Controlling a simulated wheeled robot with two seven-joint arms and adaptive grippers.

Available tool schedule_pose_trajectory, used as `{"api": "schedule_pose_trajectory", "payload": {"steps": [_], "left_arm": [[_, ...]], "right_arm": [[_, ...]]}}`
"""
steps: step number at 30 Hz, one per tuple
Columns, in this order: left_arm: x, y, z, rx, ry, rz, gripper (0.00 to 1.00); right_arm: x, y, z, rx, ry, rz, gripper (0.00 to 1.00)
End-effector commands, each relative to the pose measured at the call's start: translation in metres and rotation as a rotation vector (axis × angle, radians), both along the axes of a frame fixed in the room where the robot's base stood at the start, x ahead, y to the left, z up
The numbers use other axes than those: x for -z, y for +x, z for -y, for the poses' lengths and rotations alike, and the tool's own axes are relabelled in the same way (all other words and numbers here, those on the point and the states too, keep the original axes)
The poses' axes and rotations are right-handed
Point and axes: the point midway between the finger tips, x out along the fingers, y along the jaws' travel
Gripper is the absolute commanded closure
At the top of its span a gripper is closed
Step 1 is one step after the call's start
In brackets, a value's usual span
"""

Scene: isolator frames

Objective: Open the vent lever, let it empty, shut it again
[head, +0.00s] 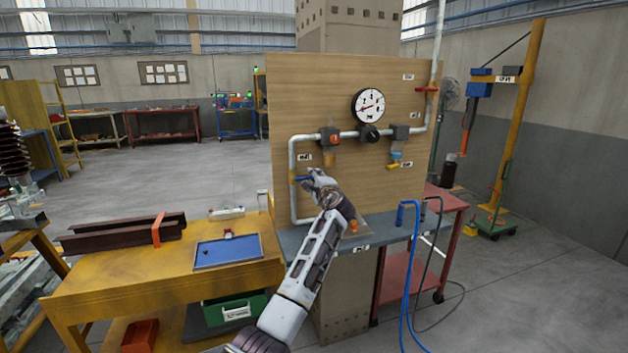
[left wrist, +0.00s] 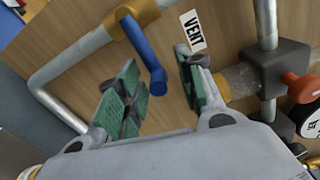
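The blue vent lever (left wrist: 146,52) sits on a brass valve body (left wrist: 132,22) on the grey pipe in the left wrist view, beside a vent label (left wrist: 193,31). It points across the pipe. In the head view the lever (head: 302,178) shows just left of my left gripper (head: 314,177). My left gripper (left wrist: 155,92) is open, its green-padded fingers on either side of the lever's end in the picture. I cannot tell whether they touch it. The white dial gauge (head: 368,106) is on the panel; its reading is too small to tell. My right gripper is out of view.
A yellow bench (head: 165,268) with a blue tray (head: 228,262) stands left.

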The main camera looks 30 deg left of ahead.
Motion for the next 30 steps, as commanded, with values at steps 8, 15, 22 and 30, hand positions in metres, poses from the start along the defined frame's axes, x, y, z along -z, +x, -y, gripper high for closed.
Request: {"api": "schedule_pose_trajectory", "payload": {"steps": [8, 15, 22, 30], "left_arm": [[0.001, -0.010, 0.013, 0.001, -0.001, 0.001, 0.63], [0.001, -0.026, 0.032, 0.002, 0.000, 0.000, 0.63], [0.000, -0.044, 0.053, 0.002, 0.001, 0.002, 0.63], [-0.001, -0.065, 0.078, 0.003, 0.002, 0.003, 0.63]], "right_arm": [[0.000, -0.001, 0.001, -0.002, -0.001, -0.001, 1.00], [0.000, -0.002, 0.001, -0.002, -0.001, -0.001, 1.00], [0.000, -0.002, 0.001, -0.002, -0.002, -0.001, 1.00], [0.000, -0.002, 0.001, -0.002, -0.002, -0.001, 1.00]]}}
